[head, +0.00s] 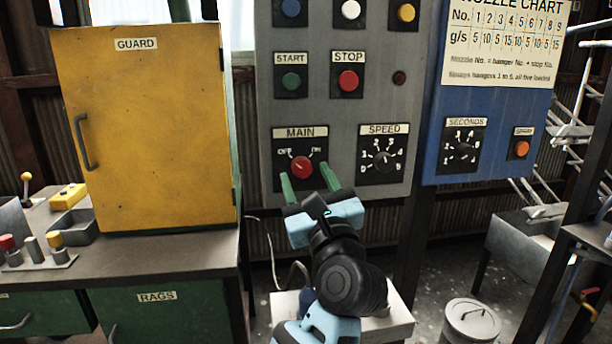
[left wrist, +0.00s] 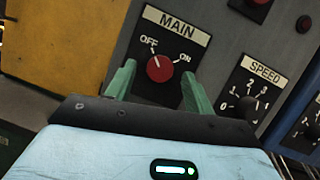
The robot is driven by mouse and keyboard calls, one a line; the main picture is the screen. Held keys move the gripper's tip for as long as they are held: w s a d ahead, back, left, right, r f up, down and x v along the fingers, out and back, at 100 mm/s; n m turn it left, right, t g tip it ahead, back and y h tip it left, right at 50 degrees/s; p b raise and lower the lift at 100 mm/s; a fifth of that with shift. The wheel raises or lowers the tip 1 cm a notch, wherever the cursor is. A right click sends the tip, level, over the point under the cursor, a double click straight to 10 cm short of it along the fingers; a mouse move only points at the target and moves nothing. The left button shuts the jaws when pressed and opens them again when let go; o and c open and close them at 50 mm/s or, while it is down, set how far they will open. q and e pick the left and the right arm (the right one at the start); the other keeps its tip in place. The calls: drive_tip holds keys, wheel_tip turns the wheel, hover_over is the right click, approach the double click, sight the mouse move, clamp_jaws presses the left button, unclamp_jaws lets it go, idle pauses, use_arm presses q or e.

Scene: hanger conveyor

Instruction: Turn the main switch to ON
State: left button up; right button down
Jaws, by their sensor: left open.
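The main switch (head: 301,167) is a red rotary knob under the MAIN label on the grey panel (head: 330,105). It also shows in the left wrist view (left wrist: 160,68), where its white mark points up-left toward OFF. ON is printed to the right of the knob. My left gripper (head: 308,184) is just below and in front of the knob, with its two green fingers spread. My right gripper is not in view.
The SPEED dial (head: 384,161) is right of the main switch. The green START (head: 291,81) and red STOP (head: 348,80) buttons are above. A blue panel (head: 490,110) adjoins on the right. A yellow guard cabinet (head: 150,140) stands on the left.

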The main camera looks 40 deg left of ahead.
use_arm(q)
drive_tip(key=shift+w+a+r, duration=0.2)
drive_tip(key=shift+w+a, duration=0.05)
drive_tip(key=shift+a, duration=0.1)
